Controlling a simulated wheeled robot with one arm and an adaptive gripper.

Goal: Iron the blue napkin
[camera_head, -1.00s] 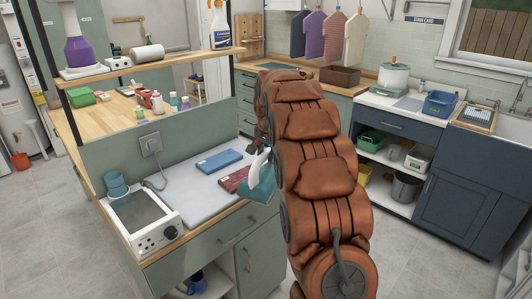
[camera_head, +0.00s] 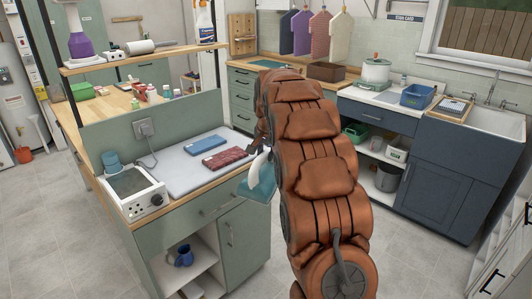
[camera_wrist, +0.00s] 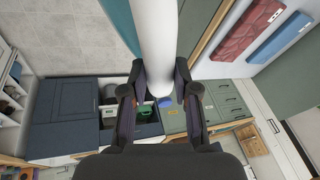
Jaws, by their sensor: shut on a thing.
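A folded blue napkin (camera_head: 208,144) lies flat on the pale ironing surface (camera_head: 180,168) of the counter. A folded dark red napkin (camera_head: 226,158) lies beside it, nearer my gripper. Both show at the upper right of the wrist view, the blue one (camera_wrist: 281,36) and the red one (camera_wrist: 248,29). My gripper (camera_wrist: 160,78) is shut around the white handle of an iron (camera_wrist: 155,35). In the head view the iron (camera_head: 258,186), with a teal body, is off the counter's right front edge, apart from both napkins. My arm hides part of my gripper there.
A wall socket with a cord (camera_head: 145,130) is behind the pad. A shelf (camera_head: 140,62) stands above the back. Open floor (camera_head: 60,220) lies to the left.

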